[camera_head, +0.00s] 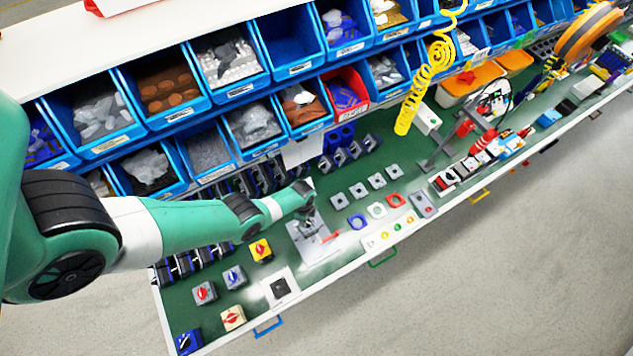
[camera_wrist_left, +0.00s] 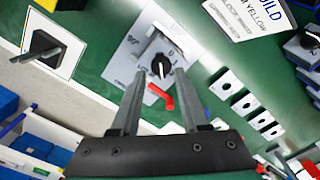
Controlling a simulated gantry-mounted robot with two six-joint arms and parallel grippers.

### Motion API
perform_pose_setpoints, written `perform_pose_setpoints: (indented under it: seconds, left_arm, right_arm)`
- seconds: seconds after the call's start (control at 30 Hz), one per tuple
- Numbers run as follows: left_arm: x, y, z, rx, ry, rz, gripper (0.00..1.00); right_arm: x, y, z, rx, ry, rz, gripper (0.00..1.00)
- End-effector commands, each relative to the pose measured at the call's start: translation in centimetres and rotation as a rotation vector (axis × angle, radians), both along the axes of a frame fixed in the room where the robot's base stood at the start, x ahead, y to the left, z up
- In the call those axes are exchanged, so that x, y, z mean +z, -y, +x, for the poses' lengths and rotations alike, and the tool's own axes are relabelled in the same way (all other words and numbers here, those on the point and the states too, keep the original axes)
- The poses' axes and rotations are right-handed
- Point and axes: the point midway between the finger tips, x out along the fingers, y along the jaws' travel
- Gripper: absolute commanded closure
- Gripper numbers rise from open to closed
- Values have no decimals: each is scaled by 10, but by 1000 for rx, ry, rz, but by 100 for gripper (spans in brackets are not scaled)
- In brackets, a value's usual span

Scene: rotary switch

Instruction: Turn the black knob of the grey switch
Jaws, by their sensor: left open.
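The grey switch sits on a light grey plate (camera_head: 322,248) on the green bench, partly hidden by my left arm in the head view. In the left wrist view the plate (camera_wrist_left: 122,70) carries printed angle marks, and the black knob (camera_wrist_left: 160,66) is near its middle. A red lever-like piece (camera_wrist_left: 161,97) lies beside the knob. My left gripper (camera_wrist_left: 159,78) is open, with one finger on each side of the knob in that view. I cannot tell whether the fingers touch it. My right gripper is not in view.
A white plate with a black switch (camera_head: 280,287) stands nearer the bench's front edge. A yellow box with a red knob (camera_head: 260,249) and several small switches are to the left. Grey square parts (camera_head: 358,190) are to the right. Blue bins (camera_head: 95,115) line the back.

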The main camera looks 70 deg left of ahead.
Motion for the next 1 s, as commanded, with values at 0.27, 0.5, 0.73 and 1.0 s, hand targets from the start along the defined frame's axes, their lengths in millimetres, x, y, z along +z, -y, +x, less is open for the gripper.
perform_pose_setpoints:
  seconds: [0.27, 0.5, 0.73, 1.0]
  left_arm:
    - [-35, -1, -1, 3, 1, 1, 55]
    - [-34, -1, -1, 3, 1, 1, 55]
    - [-34, -1, -1, 3, 1, 1, 89]
    - [-34, -1, -1, 3, 1, 1, 100]
  right_arm:
    - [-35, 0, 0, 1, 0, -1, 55]
    - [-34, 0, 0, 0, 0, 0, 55]
    - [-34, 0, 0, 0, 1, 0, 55]
    - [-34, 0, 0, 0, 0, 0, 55]
